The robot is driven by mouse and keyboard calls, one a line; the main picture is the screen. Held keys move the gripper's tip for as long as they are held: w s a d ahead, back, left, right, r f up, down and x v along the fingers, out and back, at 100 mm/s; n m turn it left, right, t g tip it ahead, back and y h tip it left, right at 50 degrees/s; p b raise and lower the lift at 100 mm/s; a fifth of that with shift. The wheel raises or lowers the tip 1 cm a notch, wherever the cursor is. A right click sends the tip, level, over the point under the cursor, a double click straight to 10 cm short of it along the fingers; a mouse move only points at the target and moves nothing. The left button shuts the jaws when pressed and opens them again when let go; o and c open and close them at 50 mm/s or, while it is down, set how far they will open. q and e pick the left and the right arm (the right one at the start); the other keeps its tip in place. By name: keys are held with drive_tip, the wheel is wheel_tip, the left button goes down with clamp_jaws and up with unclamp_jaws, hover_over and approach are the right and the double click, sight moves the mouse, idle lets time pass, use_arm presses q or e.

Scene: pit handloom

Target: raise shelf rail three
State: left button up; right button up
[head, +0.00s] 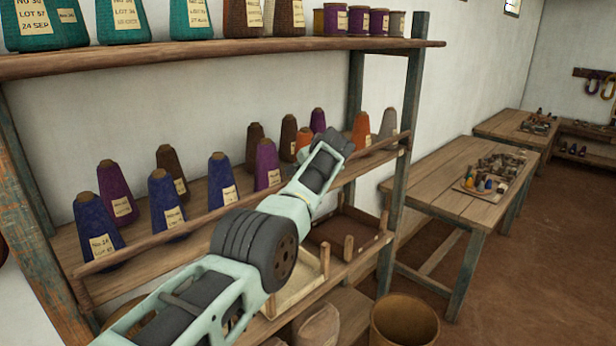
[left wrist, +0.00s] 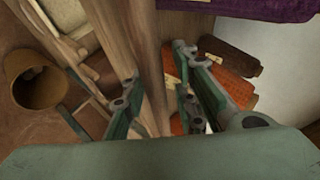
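A long wooden rail (head: 150,241) runs along the front of the middle shelf, in front of the yarn cones. My left arm crosses in front of its middle and hides part of it. My left gripper (head: 335,146) is near the right part of this rail in the head view. In the left wrist view the gripper's fingers (left wrist: 160,98) are apart, with a wooden bar (left wrist: 147,62) running between them. I cannot tell whether they touch it. My right gripper is in neither view.
Blue, purple, brown and orange cones (head: 165,198) stand close behind the rail. An upper shelf (head: 200,55) with cones and spools is above. A lower tray (head: 345,235), a round bin (head: 404,320) and a table (head: 450,190) are to the right.

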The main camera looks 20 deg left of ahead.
use_arm(q)
drive_tip(key=shift+o, duration=0.9)
drive_tip(key=shift+s+d, duration=0.1)
drive_tip(key=shift+f, duration=0.2)
drive_tip(key=shift+s+d+r, duration=0.15)
drive_tip(key=shift+r, duration=0.1)
drive_tip(key=v, duration=1.1)
drive_tip(key=shift+r, duration=0.2)
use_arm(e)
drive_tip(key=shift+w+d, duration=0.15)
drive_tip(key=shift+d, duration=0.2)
use_arm(q)
drive_tip(key=shift+s, duration=0.1)
